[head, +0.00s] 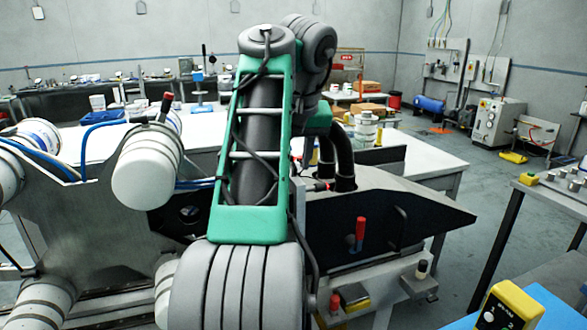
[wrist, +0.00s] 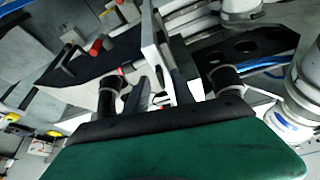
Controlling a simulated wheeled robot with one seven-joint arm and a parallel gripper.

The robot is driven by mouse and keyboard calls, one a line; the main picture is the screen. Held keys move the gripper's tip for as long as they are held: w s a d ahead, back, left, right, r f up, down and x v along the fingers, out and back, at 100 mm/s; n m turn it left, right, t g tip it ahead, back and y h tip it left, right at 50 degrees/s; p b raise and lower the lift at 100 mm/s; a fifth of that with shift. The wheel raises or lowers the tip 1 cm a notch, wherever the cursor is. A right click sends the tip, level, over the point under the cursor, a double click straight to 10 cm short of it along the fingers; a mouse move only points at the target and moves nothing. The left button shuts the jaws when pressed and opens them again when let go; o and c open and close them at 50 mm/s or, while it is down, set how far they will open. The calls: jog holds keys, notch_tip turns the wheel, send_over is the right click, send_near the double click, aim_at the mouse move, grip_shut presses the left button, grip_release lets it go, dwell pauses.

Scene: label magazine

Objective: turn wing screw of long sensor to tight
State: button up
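My gripper (head: 335,180) hangs behind my green and grey arm in the head view, pointing down over the magazine's dark plate (head: 385,222). In the wrist view my gripper (wrist: 168,88) shows two dark fingers with pale rings, set well apart. A pale upright plate (wrist: 152,50) stands between them in that view. I cannot tell whether this is the wing screw or the long sensor. No grip on anything is visible.
White rollers (head: 145,172) with blue hoses fill the left. A white table (head: 420,158) lies behind; a yellow pendant (head: 508,308) is front right.

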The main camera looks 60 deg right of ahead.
jog(key=shift+w, duration=0.1)
grip_shut()
dwell(0.6)
